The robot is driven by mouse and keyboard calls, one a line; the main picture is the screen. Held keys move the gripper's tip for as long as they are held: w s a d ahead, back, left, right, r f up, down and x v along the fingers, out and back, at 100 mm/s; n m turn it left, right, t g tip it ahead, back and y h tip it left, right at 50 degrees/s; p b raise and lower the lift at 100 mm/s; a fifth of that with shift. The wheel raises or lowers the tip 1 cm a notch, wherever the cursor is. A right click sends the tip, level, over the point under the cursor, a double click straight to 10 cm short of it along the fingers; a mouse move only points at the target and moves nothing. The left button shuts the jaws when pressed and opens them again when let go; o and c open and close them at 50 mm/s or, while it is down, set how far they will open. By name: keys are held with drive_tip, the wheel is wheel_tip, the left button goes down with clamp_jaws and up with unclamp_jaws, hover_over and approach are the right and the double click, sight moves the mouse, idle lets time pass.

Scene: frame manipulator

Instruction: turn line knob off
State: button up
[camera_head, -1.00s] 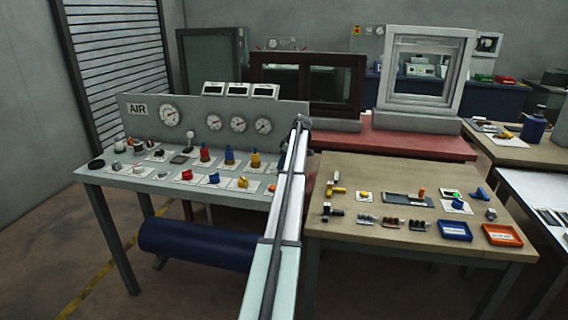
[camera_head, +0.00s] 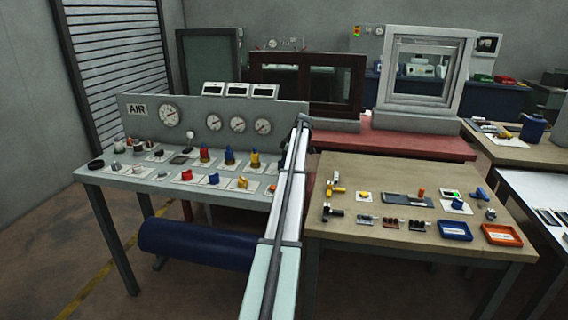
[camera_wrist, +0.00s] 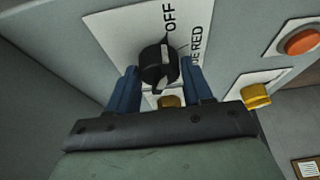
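A black knob (camera_wrist: 159,66) with a pale pointer mark sits on a white label plate (camera_wrist: 118,34) in the wrist view. The plate reads OFF above right of the knob, with partly hidden text ending in RED beside it. The pale mark shows at the knob's lower side. My gripper (camera_wrist: 160,75) has its two blue fingers on either side of the knob, with narrow gaps seen between fingers and knob. In the head view my arm reaches away from the camera, and the gripper and this knob cannot be made out there.
Near the knob in the wrist view are an orange button (camera_wrist: 302,41) and a yellow knob (camera_wrist: 256,96). A brass-coloured part (camera_wrist: 171,101) shows between the fingers. The head view shows an AIR bench (camera_head: 130,176) left of my arm and a wooden table (camera_head: 350,228) right.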

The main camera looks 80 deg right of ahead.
drive_tip(key=o, duration=0.4)
drive_tip(key=shift+c, duration=0.2)
drive_tip(key=shift+r, duration=0.1)
drive_tip(key=v, duration=1.3)
drive_tip(key=shift+s+r, duration=0.2)
drive_tip(key=shift+r, duration=0.05)
